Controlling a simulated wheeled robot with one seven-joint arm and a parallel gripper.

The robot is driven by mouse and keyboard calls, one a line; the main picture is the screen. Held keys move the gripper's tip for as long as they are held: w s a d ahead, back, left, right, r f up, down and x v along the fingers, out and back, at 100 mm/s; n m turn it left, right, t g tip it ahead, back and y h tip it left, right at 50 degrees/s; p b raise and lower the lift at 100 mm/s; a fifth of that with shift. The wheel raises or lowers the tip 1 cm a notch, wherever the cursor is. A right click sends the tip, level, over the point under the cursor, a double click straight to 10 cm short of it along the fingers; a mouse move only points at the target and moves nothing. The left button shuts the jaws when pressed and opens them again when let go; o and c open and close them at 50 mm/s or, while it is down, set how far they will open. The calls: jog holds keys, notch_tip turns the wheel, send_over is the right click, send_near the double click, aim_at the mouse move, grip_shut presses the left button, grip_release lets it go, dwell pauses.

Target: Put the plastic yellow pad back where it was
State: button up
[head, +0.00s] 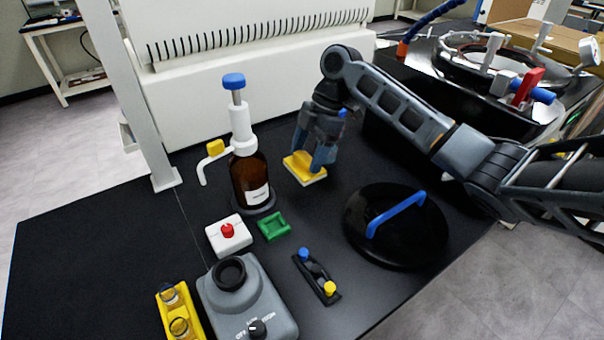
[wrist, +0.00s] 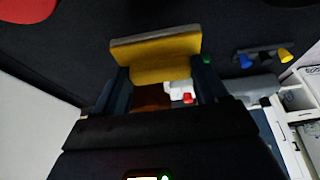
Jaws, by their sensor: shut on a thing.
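The yellow pad (head: 304,168) is between the fingers of my gripper (head: 321,155), held above the black table, right of the brown bottle. In the wrist view the yellow pad (wrist: 160,55) spans the two fingertips of my gripper (wrist: 163,80), with a paler edge along its far side. My gripper is shut on the pad. The head view does not show clearly how high the pad is above the table.
A brown bottle (head: 250,180) with a blue-topped dispenser stands left of the pad. A green tray (head: 274,226), white box with red knob (head: 229,234), grey device (head: 245,300) and yellow rack (head: 178,315) stand nearer. A black lid (head: 397,245) lies right. The table's left part is clear.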

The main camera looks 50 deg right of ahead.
jog(key=shift+f+p, duration=0.3)
jog(key=shift+f, duration=2.95)
jog(key=shift+f, duration=0.15)
jog(key=o, duration=1)
jog(key=b+v, duration=0.1)
jog(key=v, duration=1.1)
jog(key=shift+r+b, duration=0.2)
jog(key=shift+b, duration=0.15)
